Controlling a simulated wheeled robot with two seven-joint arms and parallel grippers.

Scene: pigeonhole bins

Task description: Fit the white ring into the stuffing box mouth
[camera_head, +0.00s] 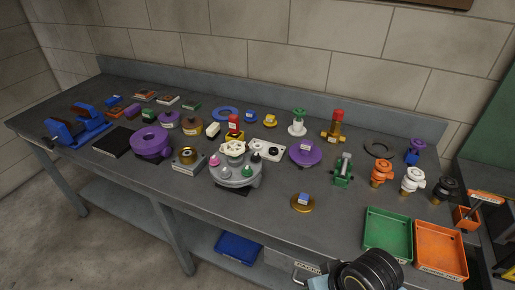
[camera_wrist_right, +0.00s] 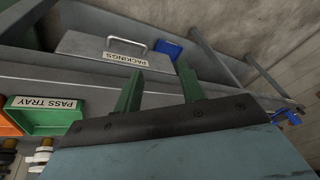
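I cannot pick out a separate white ring for certain. A grey round housing (camera_head: 236,174) stands mid-bench with a pale scalloped piece (camera_head: 232,148) on top and coloured knobs around it. A grey block with a brass ring around a dark opening (camera_head: 187,156) sits to its left; I cannot tell which one is the stuffing box. A drawer labelled PACKINGS (camera_wrist_right: 85,48) has a metal handle (camera_wrist_right: 127,43) and looks closed; its contents are hidden. My right gripper (camera_wrist_right: 157,82) has its two green fingers apart, empty, near the drawer front. My left gripper is out of view.
A green tray (camera_head: 388,232) labelled PASS TRAY in the wrist view and an orange tray (camera_head: 440,250) lie at the bench's right front. Several valves and purple discs crowd the bench. A blue bin (camera_head: 239,247) is on the lower shelf. Some bare bench lies along the front edge.

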